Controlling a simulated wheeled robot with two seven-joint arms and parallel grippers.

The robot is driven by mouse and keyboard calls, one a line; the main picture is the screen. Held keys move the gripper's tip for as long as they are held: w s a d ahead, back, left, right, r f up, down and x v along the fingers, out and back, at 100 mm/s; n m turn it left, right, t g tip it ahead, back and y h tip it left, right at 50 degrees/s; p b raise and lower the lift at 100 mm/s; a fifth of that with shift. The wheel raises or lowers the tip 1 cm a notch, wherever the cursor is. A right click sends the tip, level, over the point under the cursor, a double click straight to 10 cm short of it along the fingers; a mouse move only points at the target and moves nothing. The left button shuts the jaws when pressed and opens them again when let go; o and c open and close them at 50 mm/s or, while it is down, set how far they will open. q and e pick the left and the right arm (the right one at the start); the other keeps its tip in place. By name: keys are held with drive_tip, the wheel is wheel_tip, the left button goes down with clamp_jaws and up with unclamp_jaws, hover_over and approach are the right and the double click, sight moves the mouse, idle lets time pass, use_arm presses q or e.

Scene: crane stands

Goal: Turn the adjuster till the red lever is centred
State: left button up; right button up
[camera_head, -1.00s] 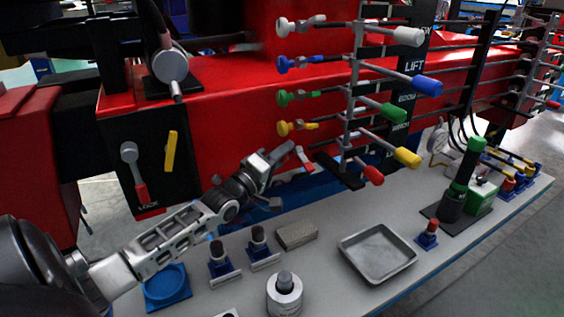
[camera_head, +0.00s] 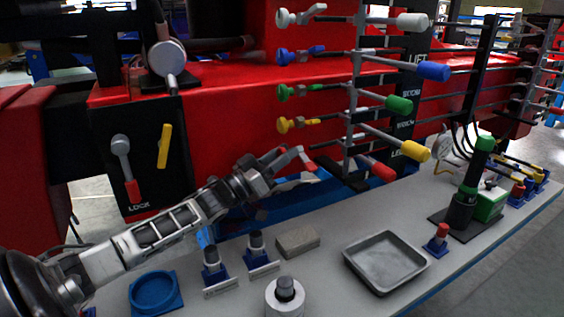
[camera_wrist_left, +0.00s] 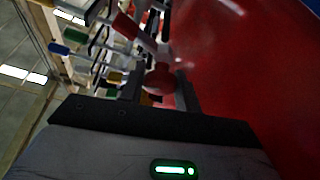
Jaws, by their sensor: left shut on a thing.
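The red lever (camera_head: 380,171) is the lowest in a column of coloured levers in the head view, with its handle slanting down to the right. Its red adjuster (camera_head: 306,160) is at the left end of the same row, largely hidden by my left gripper (camera_head: 292,166). In the left wrist view the red adjuster knob (camera_wrist_left: 160,78) sits between the two fingers of my left gripper (camera_wrist_left: 160,90), which is shut on it. A red handle (camera_wrist_left: 126,26) shows beyond it. My right gripper is not in view.
Yellow (camera_head: 284,125), green (camera_head: 284,92), blue (camera_head: 284,57) and white (camera_head: 284,18) adjusters stand above my gripper. The bench (camera_head: 335,232) below holds a metal tray (camera_head: 385,289), a grey block (camera_head: 297,241) and a blue round dish (camera_head: 154,290).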

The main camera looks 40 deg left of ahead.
use_arm(q)
drive_tip(key=m+h, duration=0.1)
drive_tip(key=m, duration=0.1)
drive_tip(key=shift+f+m+b, duration=0.1)
drive_tip(key=shift+m+b, duration=0.25)
drive_tip(key=shift+m, duration=0.05)
drive_tip(key=shift+m+g+h, duration=0.4)
drive_tip(key=shift+m, duration=0.3)
drive_tip(key=o, duration=0.9)
